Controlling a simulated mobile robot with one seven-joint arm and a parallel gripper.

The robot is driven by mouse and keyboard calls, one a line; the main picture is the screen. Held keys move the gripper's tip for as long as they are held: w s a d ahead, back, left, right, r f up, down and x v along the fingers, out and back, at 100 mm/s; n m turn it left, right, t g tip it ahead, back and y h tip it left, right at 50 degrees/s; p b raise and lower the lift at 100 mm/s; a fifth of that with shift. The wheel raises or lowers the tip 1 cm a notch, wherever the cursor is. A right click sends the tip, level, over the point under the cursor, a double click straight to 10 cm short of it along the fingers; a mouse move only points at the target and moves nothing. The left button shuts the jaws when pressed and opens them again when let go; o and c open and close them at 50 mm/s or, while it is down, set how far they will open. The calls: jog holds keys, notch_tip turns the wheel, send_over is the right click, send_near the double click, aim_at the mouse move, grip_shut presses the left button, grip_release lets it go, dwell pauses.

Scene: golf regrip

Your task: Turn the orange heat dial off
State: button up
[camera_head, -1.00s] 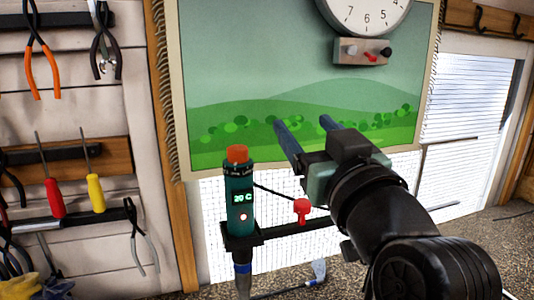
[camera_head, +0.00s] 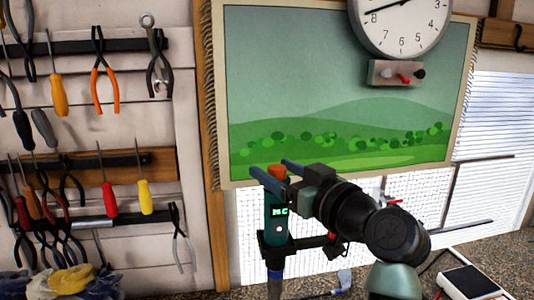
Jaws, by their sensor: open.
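The orange heat dial (camera_head: 276,170) sits on top of a dark green heat tool (camera_head: 276,212) that stands upright in a black holder. The tool has a small lit display, not clearly readable, and a glowing red light below it. My gripper (camera_head: 268,167) is open, its two blue fingers pointing left at the height of the dial. The dial shows between the fingers in the picture; I cannot tell whether either finger touches it. The near finger hides part of the dial's lower side and the tool's top.
A wall of hanging pliers and screwdrivers (camera_head: 109,198) is at the left. A landscape picture (camera_head: 340,90), a clock (camera_head: 400,22) and a small switch box (camera_head: 395,74) are behind. A red-handled valve or clamp (camera_head: 335,240) is close below my gripper.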

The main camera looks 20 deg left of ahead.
jog(key=shift+p+x, duration=0.45)
jog(key=shift+x, duration=1.2)
grip_shut()
